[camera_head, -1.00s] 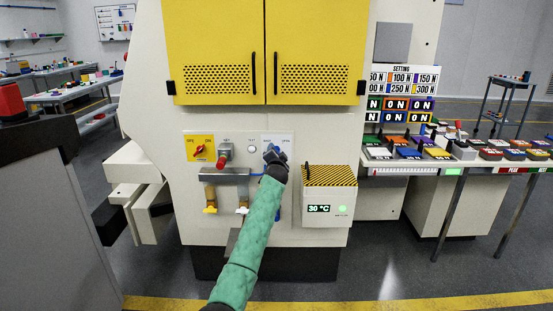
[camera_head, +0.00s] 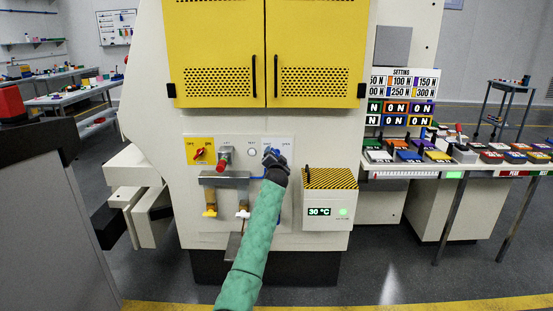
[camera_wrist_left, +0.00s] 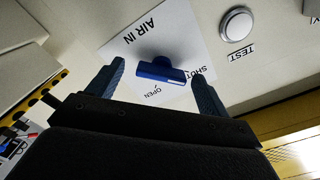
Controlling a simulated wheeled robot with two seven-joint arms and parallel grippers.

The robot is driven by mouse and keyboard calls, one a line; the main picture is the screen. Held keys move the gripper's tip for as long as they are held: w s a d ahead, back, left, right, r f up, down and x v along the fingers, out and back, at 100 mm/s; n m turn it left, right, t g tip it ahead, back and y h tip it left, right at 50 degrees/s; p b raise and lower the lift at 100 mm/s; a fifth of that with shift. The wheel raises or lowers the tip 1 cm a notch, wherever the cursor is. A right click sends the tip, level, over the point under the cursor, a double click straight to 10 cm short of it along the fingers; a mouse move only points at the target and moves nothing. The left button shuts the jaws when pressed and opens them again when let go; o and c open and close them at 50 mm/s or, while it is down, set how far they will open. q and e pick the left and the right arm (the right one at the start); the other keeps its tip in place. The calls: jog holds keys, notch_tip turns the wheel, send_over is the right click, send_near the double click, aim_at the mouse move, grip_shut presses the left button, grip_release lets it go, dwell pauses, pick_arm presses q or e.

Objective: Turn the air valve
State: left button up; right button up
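The air valve is a blue handle (camera_wrist_left: 161,70) on a white plate (camera_wrist_left: 150,42) marked AIR IN, SHUT and OPEN, seen upside down in the left wrist view. One end of its bar lies by the word SHUT. In the head view the valve is mostly hidden behind my left gripper (camera_head: 274,160), at the upper right of the panel. In the left wrist view my left gripper (camera_wrist_left: 157,80) is open, one finger on each side of the handle, with gaps between. I cannot tell how deep the handle sits between the fingers. My right gripper is not in view.
A red-and-yellow switch (camera_head: 200,151), a red-ended lever (camera_head: 224,158) and a round test button (camera_wrist_left: 236,24) share the panel. A striped box (camera_head: 330,203) reading 30 °C juts out at lower right. Yellow cabinet doors (camera_head: 220,50) are above.

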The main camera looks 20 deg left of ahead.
pick_arm(q)
jog(key=shift+r, duration=0.2)
jog(key=shift+s, duration=0.1)
jog(key=v, duration=0.7)
jog(key=shift+s, duration=0.3)
jog(key=shift+d, duration=0.15)
